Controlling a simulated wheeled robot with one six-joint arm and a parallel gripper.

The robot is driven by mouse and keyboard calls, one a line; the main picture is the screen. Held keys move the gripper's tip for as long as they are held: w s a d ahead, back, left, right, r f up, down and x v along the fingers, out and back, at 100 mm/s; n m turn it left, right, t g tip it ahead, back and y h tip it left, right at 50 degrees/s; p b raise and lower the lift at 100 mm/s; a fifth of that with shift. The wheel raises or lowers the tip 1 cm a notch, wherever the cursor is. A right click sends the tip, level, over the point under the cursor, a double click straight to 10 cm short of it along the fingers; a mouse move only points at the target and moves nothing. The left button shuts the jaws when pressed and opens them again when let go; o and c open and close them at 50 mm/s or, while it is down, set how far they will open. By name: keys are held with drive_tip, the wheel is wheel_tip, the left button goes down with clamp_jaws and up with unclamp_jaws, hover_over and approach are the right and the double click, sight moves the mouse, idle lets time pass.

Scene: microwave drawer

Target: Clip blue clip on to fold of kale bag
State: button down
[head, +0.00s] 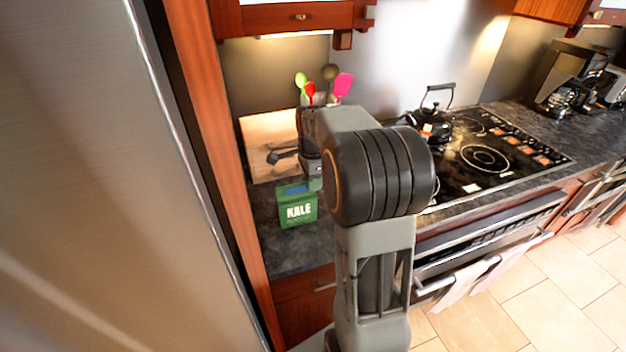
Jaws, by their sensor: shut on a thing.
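The green kale bag (297,211) stands upright on the dark counter, left of the stove, with its white KALE label facing the camera. The blue clip (295,189) shows as a small blue patch at the bag's top fold. My gripper (294,173) is just above the bag's top and is shut on the blue clip. My arm hides part of the fingers and the bag's right edge. I cannot tell whether the clip grips the fold or only lies against it.
A wooden board (262,140) leans on the wall behind the bag. Colourful utensils (325,85) stand behind my arm. A kettle (436,122) sits on the black stove (500,150) at right. A tall fridge (90,190) closes off the left. The counter (290,258) before the bag is bare.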

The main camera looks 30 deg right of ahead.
drive_tip(key=shift+c, duration=2.2)
unclamp_jaws()
drive_tip(key=shift+r, duration=0.2)
drive_tip(key=shift+r+p, duration=3.25)
drive_tip(key=shift+r, duration=0.6)
